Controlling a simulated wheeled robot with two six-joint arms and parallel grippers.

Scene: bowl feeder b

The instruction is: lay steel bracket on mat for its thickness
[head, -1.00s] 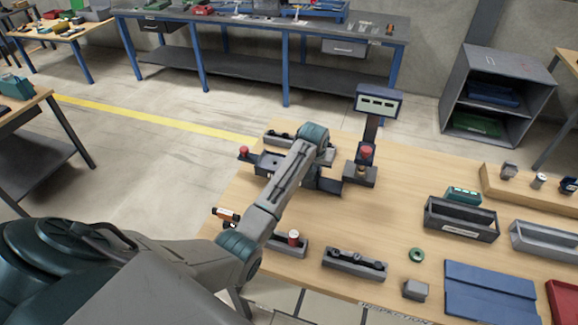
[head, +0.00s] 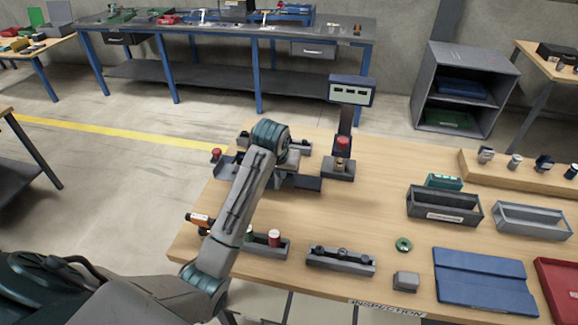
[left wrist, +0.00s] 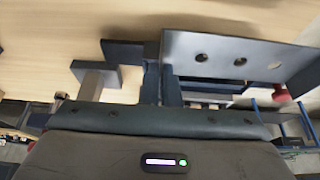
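My left gripper (left wrist: 161,82) is low at the far-left corner of the wooden table, beside a dark fixture (head: 228,169). In the head view my own arm hides its fingers. In the left wrist view the dark fingers are close together, and a grey plate with several holes (left wrist: 240,57) lies right beside them. I cannot tell whether this plate is the steel bracket or part of the fixture, or whether it is gripped. The blue mat (head: 485,282) lies flat and bare at the table's front right. My right gripper is not in view.
A display post (head: 346,125) stands right of the gripper. A red knob (head: 216,153) stands left of it. A black bin (head: 444,206), grey bin (head: 531,220), green ring (head: 403,244), grey block (head: 405,281) and red tray (head: 560,285) surround the mat. The table's middle is clear.

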